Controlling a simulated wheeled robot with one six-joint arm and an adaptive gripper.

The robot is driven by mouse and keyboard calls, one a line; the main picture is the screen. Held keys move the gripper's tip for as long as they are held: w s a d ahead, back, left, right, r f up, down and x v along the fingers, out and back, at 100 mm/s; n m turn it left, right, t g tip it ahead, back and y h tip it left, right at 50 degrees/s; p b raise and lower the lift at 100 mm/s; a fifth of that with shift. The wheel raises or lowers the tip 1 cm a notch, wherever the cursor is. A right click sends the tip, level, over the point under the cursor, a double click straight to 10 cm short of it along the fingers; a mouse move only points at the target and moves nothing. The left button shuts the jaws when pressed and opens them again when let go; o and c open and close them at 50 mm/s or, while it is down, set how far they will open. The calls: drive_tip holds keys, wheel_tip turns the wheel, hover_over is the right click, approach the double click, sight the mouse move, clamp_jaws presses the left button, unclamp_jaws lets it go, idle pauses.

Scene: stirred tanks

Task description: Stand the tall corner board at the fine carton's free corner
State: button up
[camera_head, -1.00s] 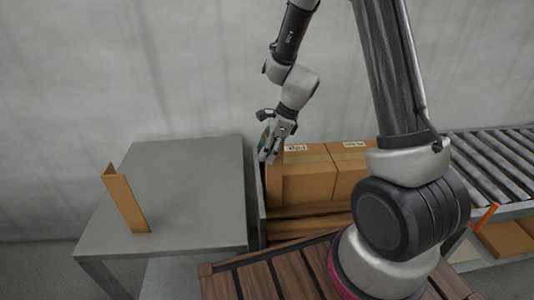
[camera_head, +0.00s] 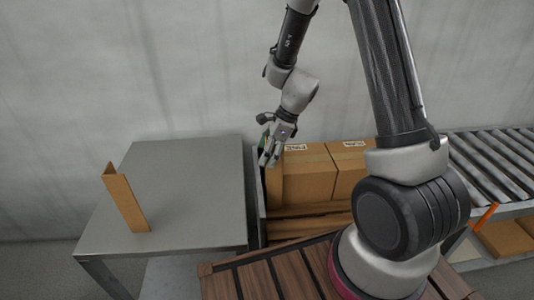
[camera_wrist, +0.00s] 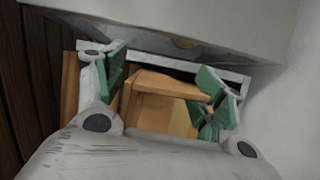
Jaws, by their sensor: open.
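The carton labelled FINE (camera_head: 308,180) sits on a low stand beside the grey table. A brown corner board (camera_head: 274,184) stands upright against its left front corner. Another brown corner board (camera_head: 125,203), angled in section, stands on the grey table near its front left part. I cannot tell for sure which board is the tall one. My gripper (camera_head: 269,155) is open at the top of the board by the carton. In the wrist view, a brown board-like top edge (camera_wrist: 165,84) shows between the green finger pads of my gripper (camera_wrist: 165,95), with no clear contact.
The grey table (camera_head: 190,185) is otherwise bare. A second carton (camera_head: 350,165) stands against the right side of the FINE carton. A roller conveyor (camera_head: 495,165) lies at the right, with an orange piece at its edge. A wall rises close behind.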

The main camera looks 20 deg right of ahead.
drive_tip(key=v, duration=1.2)
drive_tip(key=s+d+r+n+t+h, duration=0.1)
drive_tip(key=s+d+r+n, duration=0.4)
drive_tip(key=s+n, duration=0.5)
drive_tip(key=s+d+r+n+t+h, duration=0.2)
drive_tip(key=s+d+r+n, duration=0.3)
drive_tip(key=s+r+n, duration=0.5)
drive_tip(key=s+n+h, duration=0.1)
drive_tip(key=s, duration=0.1)
drive_tip(key=shift+s+d+r, duration=0.2)
drive_tip(key=shift+s+r, duration=0.1)
drive_tip(key=shift+s, duration=0.1)
